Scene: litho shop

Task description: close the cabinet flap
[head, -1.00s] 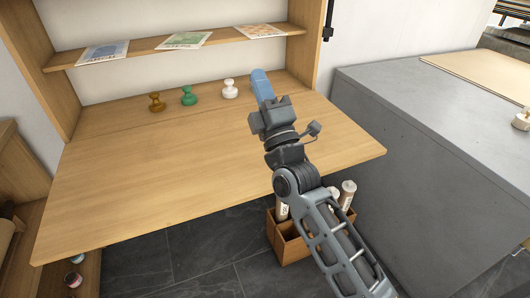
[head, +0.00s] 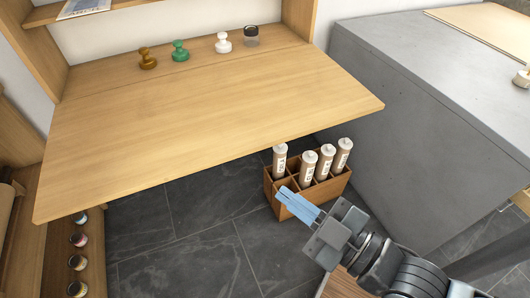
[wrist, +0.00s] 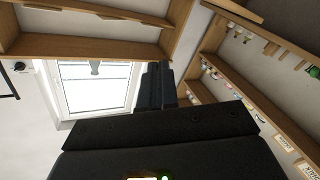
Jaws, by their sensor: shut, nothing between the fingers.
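The cabinet flap (head: 200,135) is a wide light-wood board, folded down and lying flat like a shelf in front of the open cabinet (head: 300,15). My gripper (head: 282,192) has blue fingers, is shut and empty, and is in front of and lower in the picture than the flap's front edge. It appears apart from the flap. In the wrist view, dark gripper parts (wrist: 160,125) fill the lower middle. The flap cannot be clearly made out there.
Brown (head: 147,59), green (head: 180,50) and white (head: 222,43) knobbed stamps and a glass jar (head: 251,37) stand at the back. A wooden crate with bottles (head: 333,187) sits on the floor beside my gripper. A grey counter (head: 420,110) stands right.

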